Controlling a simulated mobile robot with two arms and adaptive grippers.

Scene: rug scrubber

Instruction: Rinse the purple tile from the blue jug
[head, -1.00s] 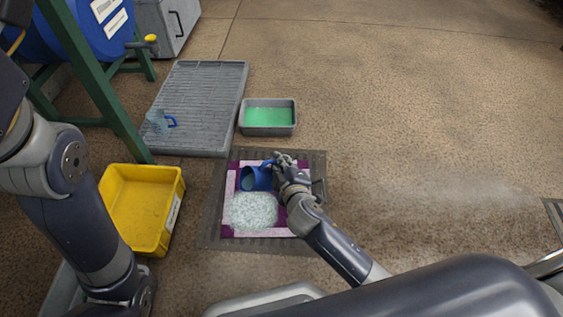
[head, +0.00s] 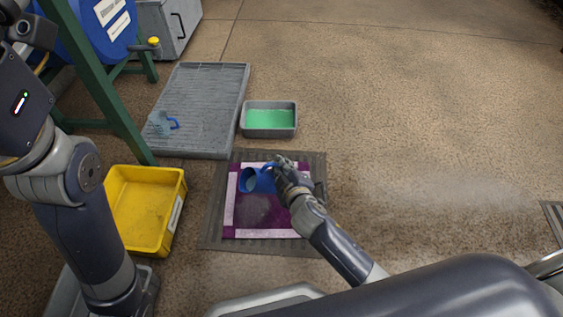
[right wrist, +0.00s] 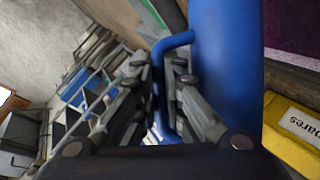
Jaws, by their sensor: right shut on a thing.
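The purple tile (head: 242,217) with pale pink bands lies on a dark ribbed mat (head: 216,234) in the head view. A faint whitish patch shows on its lower left part. The blue jug (head: 252,180) is tilted above the tile, its mouth facing left. My right gripper (head: 277,170) is shut on the jug's handle. In the right wrist view the blue handle (right wrist: 172,42) runs between the fingers and the jug's body (right wrist: 225,70) stands beside them. My left arm shows at the left edge, but its gripper is out of view.
A grey tray (head: 268,131) of green liquid sits behind the mat. A ribbed grey rack (head: 215,95) holds a clear jug with a blue handle (head: 163,123). A yellow bin (head: 143,243) stands left of the mat.

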